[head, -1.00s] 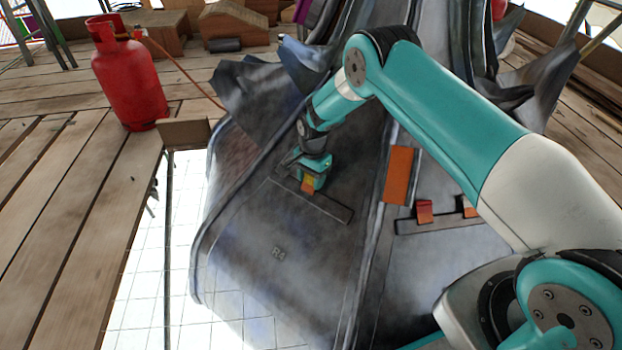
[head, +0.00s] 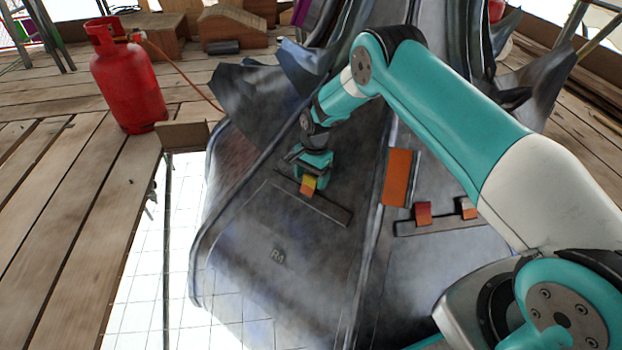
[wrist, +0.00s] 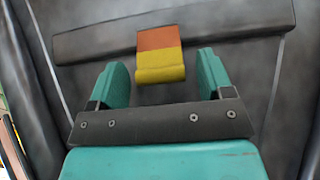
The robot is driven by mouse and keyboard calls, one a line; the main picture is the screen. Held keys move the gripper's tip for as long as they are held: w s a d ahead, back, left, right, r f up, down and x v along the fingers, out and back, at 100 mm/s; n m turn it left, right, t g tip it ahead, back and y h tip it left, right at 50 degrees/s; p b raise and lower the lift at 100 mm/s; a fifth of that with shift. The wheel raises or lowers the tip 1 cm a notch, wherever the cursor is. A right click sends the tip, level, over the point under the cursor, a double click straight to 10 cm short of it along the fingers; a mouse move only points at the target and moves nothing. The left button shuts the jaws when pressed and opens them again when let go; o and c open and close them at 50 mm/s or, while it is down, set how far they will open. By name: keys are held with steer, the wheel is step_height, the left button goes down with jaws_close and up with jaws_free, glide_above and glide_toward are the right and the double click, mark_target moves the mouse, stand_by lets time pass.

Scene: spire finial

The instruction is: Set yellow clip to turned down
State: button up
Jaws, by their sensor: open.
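The yellow clip (wrist: 161,66) sits on a dark flat bar (wrist: 215,32) fixed to the grey metal panel. In the wrist view its far part is orange and its near part is yellow, with a curled lip at the near edge. My gripper (wrist: 160,80) is open, with one teal finger on each side of the clip and a gap on both sides. In the head view the clip (head: 308,185) shows small beside my gripper (head: 314,178), which partly covers it. Whether the clip is turned up or down is hard to tell.
An orange plate (head: 398,177) and two orange clips, one on the left (head: 423,213) and one on the right (head: 468,208), are on the panel to the right. A red gas cylinder (head: 128,80) stands on the planks at left.

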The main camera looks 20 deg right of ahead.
step_height(320, 180, up, 16)
steer(key=w+d+p, duration=0.1)
steer(key=p, duration=0.3)
steer(key=shift+d, duration=0.4)
steer(key=shift+w+f, duration=0.1)
